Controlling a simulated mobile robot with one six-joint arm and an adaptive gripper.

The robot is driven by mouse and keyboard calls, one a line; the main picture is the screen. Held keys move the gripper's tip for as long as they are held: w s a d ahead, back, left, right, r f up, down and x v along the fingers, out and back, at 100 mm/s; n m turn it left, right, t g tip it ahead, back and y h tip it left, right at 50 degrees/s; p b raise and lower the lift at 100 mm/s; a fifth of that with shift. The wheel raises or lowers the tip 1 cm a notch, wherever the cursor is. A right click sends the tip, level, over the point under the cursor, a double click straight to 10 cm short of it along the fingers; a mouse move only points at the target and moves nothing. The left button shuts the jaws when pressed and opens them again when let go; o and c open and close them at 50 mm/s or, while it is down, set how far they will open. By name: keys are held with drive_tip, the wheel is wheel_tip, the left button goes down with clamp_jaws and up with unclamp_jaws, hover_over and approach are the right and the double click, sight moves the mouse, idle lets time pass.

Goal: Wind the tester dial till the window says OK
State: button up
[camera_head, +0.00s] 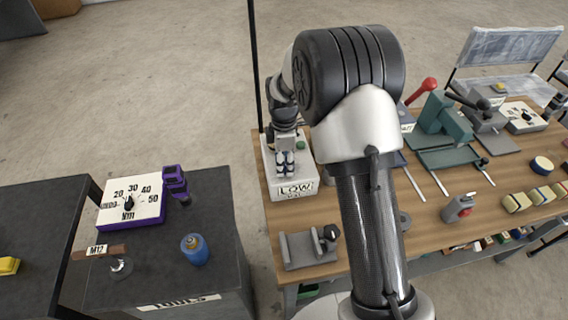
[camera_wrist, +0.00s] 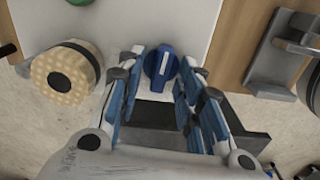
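The tester is a white box (camera_head: 281,191) near the left edge of the wooden bench. Its front window (camera_head: 296,189) reads LOW. Its blue dial (camera_wrist: 160,68) with a white pointer line shows in the wrist view. My gripper (camera_head: 285,170) is over the box, pointing down. In the wrist view my gripper (camera_wrist: 163,62) is open, with one finger on each side of the dial. Gaps show between the fingertips and the dial, and I cannot tell whether either touches it. The arm hides the dial in the head view.
A green button (camera_head: 300,145) is on the tester's far right. A grey clamp-like fixture (camera_head: 308,248) stands in front of the tester. A round beige-faced part (camera_wrist: 65,72) is close to the left finger. Left, a dark cabinet carries a dial box (camera_head: 132,203) and blue canister (camera_head: 194,249).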

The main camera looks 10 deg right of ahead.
drive_tip(key=shift+c, duration=0.3)
clamp_jaws()
idle(0.5)
drive_tip(key=m+p, duration=0.3)
drive_tip(key=m, duration=0.2)
drive_tip(key=shift+w+r+m, duration=0.1)
drive_tip(key=shift+m, duration=0.2)
drive_tip(key=m+p, duration=0.2)
drive_tip(key=m, duration=0.4)
drive_tip(key=shift+w+d, duration=0.1)
idle(0.4)
drive_tip(key=shift+o, duration=0.3)
unclamp_jaws()
